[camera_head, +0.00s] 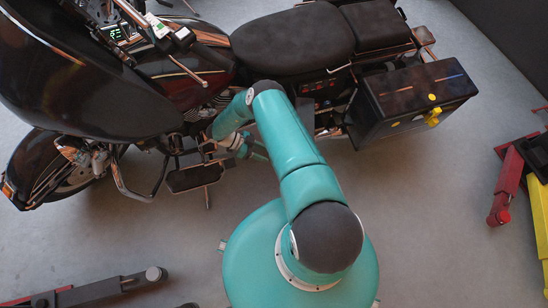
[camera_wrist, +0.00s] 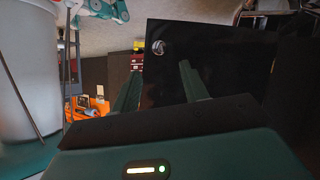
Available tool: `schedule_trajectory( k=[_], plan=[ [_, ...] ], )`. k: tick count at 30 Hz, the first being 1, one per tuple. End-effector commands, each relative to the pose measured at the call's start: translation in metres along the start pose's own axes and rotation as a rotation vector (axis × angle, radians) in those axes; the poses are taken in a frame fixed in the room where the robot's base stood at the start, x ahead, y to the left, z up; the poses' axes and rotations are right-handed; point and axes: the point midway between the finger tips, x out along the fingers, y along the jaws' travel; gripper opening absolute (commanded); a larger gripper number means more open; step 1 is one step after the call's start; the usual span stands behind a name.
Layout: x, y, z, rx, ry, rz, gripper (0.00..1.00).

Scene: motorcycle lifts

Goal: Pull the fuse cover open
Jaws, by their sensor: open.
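A dark, glossy flat panel (camera_wrist: 225,45) with a small round silver fitting (camera_wrist: 158,48) fills the middle and right of the wrist view. It seems to be the fuse cover, though no label shows; I see no clear gap at its edges. My gripper (camera_wrist: 159,72) is open, its two green fingers pointing toward the panel, with nothing visible between them. The fitting lies just beyond the fingertips, between them in the picture. In the head view, my gripper (camera_head: 250,150) is low beside the motorcycle (camera_head: 180,70), under the seat. My arm hides part of the bike's side there.
A black side case (camera_head: 415,98) with yellow parts is at the bike's rear. A footboard (camera_head: 192,178) lies left of my gripper. Red and yellow lift parts (camera_head: 520,180) stand at right, a dark lift arm (camera_head: 110,288) at lower left. Grey floor between is clear.

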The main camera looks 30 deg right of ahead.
Motion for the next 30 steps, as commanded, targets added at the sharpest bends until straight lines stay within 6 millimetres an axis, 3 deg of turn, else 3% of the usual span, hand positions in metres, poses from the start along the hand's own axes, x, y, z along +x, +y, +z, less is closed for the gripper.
schedule_trajectory(
  k=[3,9,30],
  plan=[
    [-0.026,-0.001,0.000,0.001,-0.001,-0.003,0.44],
    [-0.049,-0.001,0.000,0.001,0.000,-0.002,0.44],
    [-0.052,0.000,0.000,0.000,0.001,0.000,0.44]
  ],
)
